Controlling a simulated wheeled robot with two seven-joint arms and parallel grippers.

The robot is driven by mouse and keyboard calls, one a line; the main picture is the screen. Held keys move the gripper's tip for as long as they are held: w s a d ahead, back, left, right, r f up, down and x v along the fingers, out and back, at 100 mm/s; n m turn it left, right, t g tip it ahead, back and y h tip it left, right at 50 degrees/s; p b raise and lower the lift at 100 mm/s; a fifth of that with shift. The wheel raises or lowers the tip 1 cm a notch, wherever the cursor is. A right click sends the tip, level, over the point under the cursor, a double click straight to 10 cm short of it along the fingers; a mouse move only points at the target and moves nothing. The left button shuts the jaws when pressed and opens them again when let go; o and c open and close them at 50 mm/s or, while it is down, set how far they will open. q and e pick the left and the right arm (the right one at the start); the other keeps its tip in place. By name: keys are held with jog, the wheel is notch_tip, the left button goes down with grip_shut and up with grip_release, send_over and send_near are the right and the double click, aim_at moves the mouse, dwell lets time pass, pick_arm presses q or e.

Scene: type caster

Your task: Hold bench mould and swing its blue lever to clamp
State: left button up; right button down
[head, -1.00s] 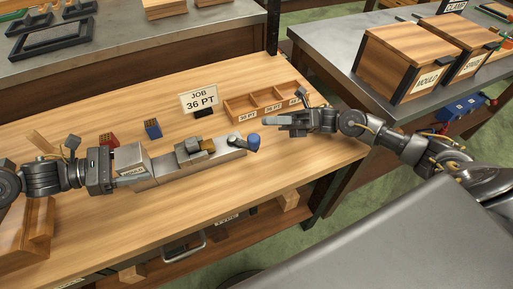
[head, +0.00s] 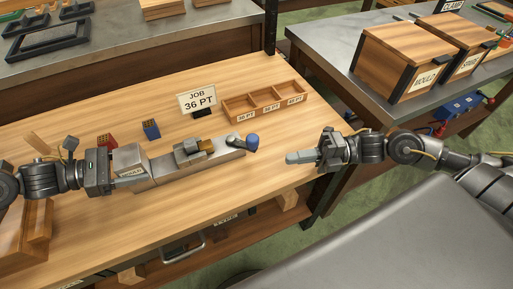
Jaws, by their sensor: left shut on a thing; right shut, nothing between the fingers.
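The bench mould (head: 165,168) is a grey metal block lying on the wooden bench, running from centre left toward the right. Its lever, with a blue knob (head: 252,141), is at the mould's right end. My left gripper (head: 118,176) is shut on the mould's left end, and its fingertips are partly hard to make out against the metal. My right gripper (head: 290,158) is shut and empty, to the right of the blue knob and apart from it.
A JOB 36 PT sign (head: 198,101) and a wooden compartment tray (head: 263,103) stand behind the mould. A red block (head: 107,141) and a blue block (head: 151,130) are at the back left. Bare bench lies in front of the mould. Wooden boxes (head: 409,60) stand on the grey table at right.

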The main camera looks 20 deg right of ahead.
aim_at(241, 140)
pick_arm(q)
jog(key=shift+f, duration=0.1)
pick_arm(e)
jog(key=x, duration=0.9)
jog(key=shift+w+a, duration=0.1)
jog(key=shift+a, duration=0.3)
jog(key=w+d, duration=0.2)
jog(key=shift+w+d, duration=0.1)
jog(key=shift+w, duration=0.2)
jog(key=shift+w+d, duration=0.25)
jog(key=shift+w, duration=0.05)
jog(key=shift+g, duration=0.3)
jog(key=shift+w+d+n+g, duration=0.15)
jog(key=shift+d+n+g, duration=0.05)
jog(key=shift+n+g, duration=0.3)
jog(key=shift+w+d+n+g+y, duration=0.3)
jog(key=shift+d+n+g, duration=0.15)
jog(key=shift+g, duration=0.35)
jog(key=shift+w+d+n+g, duration=0.35)
jog(key=shift+n+g, duration=0.1)
jog(key=shift+g, duration=0.15)
pick_arm(q)
jog(key=shift+s, duration=0.1)
pick_arm(e)
jog(key=shift+w+d, duration=0.75)
jog(key=shift+w, duration=0.2)
